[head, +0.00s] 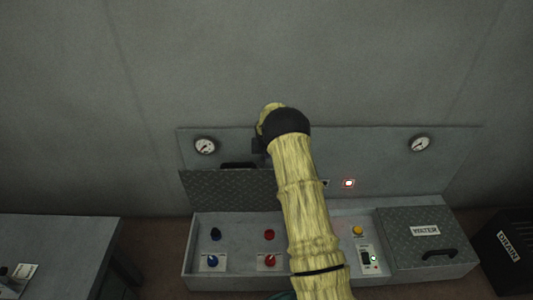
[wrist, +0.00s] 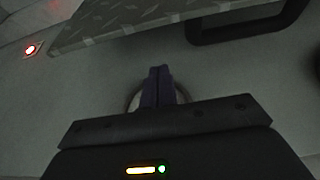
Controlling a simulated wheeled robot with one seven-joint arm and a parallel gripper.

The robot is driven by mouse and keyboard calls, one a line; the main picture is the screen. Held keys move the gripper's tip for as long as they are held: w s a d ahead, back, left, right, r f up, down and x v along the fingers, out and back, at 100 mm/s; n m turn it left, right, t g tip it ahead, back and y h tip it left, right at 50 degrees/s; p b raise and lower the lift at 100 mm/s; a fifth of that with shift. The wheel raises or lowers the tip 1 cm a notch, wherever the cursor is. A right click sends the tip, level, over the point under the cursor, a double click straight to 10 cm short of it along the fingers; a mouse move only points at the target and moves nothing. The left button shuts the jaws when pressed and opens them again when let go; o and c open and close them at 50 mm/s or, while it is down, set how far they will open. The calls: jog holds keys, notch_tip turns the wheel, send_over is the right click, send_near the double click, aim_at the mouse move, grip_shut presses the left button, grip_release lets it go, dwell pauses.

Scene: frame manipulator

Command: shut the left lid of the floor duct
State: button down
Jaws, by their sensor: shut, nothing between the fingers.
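The floor duct (head: 235,281) is a grey box below a back panel. Its left lid (head: 225,188), a tread-patterned plate, stands raised near the panel, with a dark handle (head: 238,165) at its upper edge. In the wrist view the lid (wrist: 150,20) and its handle (wrist: 250,28) cross the top. My gripper (wrist: 158,87) is shut and empty, its fingertips apart from the lid and pointing toward the panel. In the head view my arm hides most of the gripper; only a dark part shows by the lid's upper right corner.
The right lid, marked WATER (head: 408,222), lies shut. The open left part holds blue and red knobs (head: 270,260). Gauges (head: 205,146) and a lit button (head: 348,183) sit on the back panel. A grey table (head: 60,240) stands left and a dark DRAIN box (head: 508,245) right.

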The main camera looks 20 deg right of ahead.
aim_at(266, 178)
jog(key=shift+s+a+f+b, duration=0.25)
jog(key=shift+s+f+b, duration=0.15)
jog(key=shift+s+f, duration=0.25)
jog(key=shift+s+a+f+b, duration=0.25)
jog(key=shift+s+f+b, duration=0.15)
jog(key=shift+s, duration=0.45)
jog(key=shift+f, duration=0.1)
